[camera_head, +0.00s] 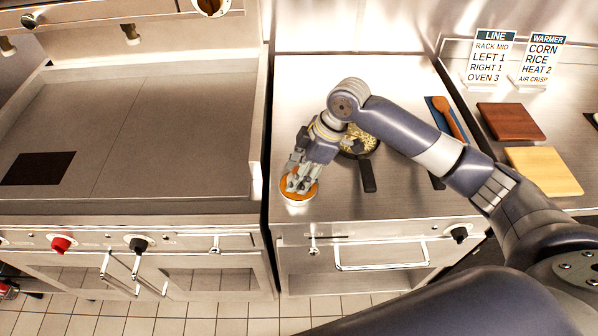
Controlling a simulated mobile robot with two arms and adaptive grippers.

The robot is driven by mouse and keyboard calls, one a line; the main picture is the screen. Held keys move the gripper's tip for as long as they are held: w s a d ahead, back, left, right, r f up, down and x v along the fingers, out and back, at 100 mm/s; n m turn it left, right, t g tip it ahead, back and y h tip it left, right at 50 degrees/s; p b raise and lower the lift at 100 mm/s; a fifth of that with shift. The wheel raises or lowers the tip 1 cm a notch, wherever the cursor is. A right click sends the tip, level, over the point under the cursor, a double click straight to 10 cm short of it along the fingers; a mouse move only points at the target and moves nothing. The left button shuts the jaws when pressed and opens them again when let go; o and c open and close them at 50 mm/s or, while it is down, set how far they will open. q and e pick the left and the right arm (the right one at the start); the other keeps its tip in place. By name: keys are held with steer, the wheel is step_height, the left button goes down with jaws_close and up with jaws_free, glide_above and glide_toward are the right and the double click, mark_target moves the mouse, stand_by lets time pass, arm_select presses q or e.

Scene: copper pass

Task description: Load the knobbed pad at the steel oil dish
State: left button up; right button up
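The oil dish (298,202) is a small round bowl with a pale rim and orange-amber contents, near the front left corner of the steel counter. My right gripper (300,183) points down into the dish, its fingers overlapping the opening. The fingers and the steep view hide whatever is between them, so I cannot tell whether they are shut on the knobbed pad. No knobbed pad can be made out clearly. My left gripper is not in view.
A dark pan (368,176) with yellowish food sits partly behind my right forearm. A wooden utensil (447,116) lies on a blue mat. Brown (510,121) and pale (543,171) boards are at right. The griddle (150,130) at left bears a dark square patch (38,168).

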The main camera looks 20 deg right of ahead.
steer(key=shift+f, duration=0.45)
stand_by(1.0)
steer(key=shift+s+f+p, duration=0.15)
steer(key=shift+p, duration=0.15)
stand_by(1.8)
step_height(320, 180, up, 7)
steer(key=p, duration=0.8)
steer(key=shift+r, duration=0.2)
steer(key=shift+f, duration=0.1)
stand_by(0.5)
